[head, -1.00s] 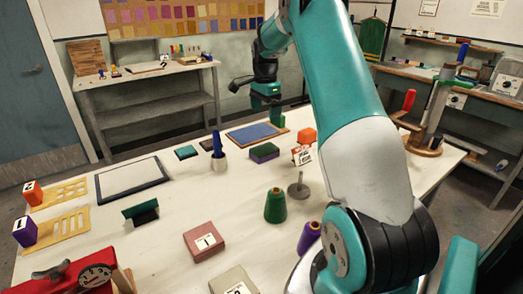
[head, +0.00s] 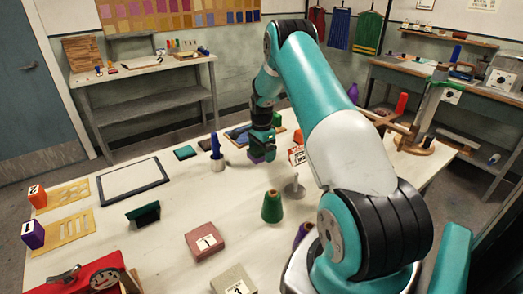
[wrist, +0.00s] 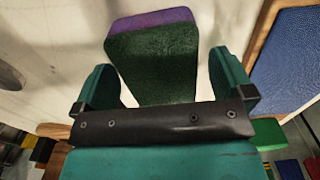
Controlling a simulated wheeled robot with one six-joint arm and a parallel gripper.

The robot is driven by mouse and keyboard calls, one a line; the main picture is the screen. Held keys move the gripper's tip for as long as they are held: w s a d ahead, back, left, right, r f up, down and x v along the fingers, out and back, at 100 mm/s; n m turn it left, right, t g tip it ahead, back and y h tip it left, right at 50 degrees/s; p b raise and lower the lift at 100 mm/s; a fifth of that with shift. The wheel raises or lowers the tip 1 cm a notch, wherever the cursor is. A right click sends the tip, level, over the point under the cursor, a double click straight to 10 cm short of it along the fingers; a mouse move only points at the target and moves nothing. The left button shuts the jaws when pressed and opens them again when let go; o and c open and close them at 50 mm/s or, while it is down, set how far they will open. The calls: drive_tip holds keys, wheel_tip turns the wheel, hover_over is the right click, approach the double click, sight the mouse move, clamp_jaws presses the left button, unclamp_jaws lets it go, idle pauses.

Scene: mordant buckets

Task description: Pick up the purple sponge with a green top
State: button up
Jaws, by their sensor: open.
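The purple sponge with a green top (head: 256,157) lies on the table, mostly hidden by my gripper (head: 262,147) in the head view. In the wrist view the sponge (wrist: 155,60) shows its dark green top and a purple edge at its far end. My gripper (wrist: 166,82) is open, with one finger on either side of the near part of the sponge. I see no finger closed on it. Whether either finger touches the sponge cannot be told.
A wood-framed blue board (wrist: 290,60) lies to the right of the gripper in the wrist view. A white cup with a blue handle (head: 217,163), an orange block (head: 298,138), a grey stand (head: 294,190) and a green cone (head: 272,208) stand around the sponge.

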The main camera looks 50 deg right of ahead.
drive_tip(key=shift+f, duration=0.2)
drive_tip(key=c, duration=1)
drive_tip(key=shift+r, duration=0.1)
wheel_tip(320, 180, up, 10)
drive_tip(key=b, duration=0.2)
drive_tip(key=shift+b, duration=0.35)
drive_tip(key=shift+o, duration=0.3)
